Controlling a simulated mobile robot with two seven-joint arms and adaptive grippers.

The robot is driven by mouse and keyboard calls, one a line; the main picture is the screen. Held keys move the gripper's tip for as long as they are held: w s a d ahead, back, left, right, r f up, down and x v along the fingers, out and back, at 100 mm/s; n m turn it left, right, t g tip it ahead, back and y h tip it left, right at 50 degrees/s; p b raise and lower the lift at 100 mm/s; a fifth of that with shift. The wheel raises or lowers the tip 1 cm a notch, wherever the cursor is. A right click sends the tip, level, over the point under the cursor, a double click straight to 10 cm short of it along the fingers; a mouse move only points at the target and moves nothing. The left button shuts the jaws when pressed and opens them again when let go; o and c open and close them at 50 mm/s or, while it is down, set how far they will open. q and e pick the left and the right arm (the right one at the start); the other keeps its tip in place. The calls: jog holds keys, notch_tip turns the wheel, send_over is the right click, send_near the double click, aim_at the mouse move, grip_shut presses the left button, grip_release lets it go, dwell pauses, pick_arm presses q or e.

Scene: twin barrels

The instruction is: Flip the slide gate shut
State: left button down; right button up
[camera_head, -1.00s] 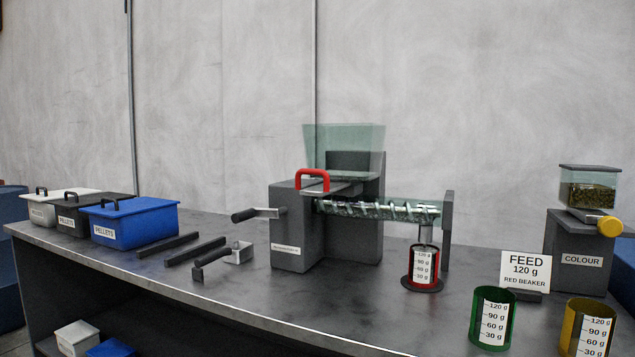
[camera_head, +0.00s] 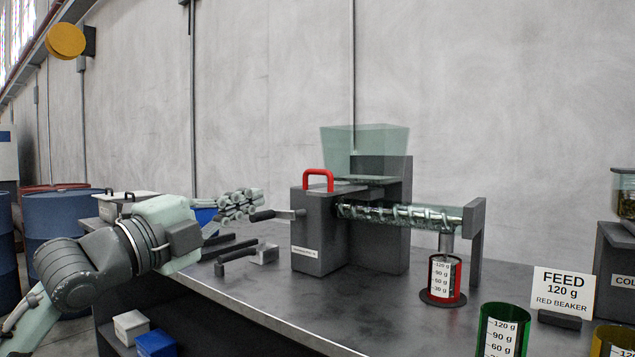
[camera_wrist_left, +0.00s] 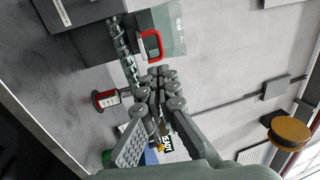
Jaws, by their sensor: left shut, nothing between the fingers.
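The slide gate's red handle (camera_head: 318,180) stands up on top of the dark grey feeder block (camera_head: 318,237), beneath the clear green hopper (camera_head: 365,150). Part of the gate plate is hidden by the block and handle. My left gripper (camera_head: 240,205) is shut and empty, to the left of the feeder and apart from the red handle. In the left wrist view, the closed fingers (camera_wrist_left: 161,80) appear just below the red handle (camera_wrist_left: 151,46). My right gripper is not in view.
The crank handle (camera_head: 278,214) sticks out left of the feeder, close to my left gripper. The red beaker (camera_head: 445,278) stands under the auger outlet. A FEED sign (camera_head: 562,294) and a green beaker (camera_head: 503,332) are at the right. Dark bars and bins are at the left.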

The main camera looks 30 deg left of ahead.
pick_arm(q)
jog(key=shift+r, duration=0.1)
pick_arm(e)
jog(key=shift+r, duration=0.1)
pick_arm(q)
jog(key=p, duration=0.4)
send_near(315, 172)
jog(key=x, duration=0.5)
jog(key=shift+w+r, duration=0.2)
jog(key=shift+w, duration=0.7)
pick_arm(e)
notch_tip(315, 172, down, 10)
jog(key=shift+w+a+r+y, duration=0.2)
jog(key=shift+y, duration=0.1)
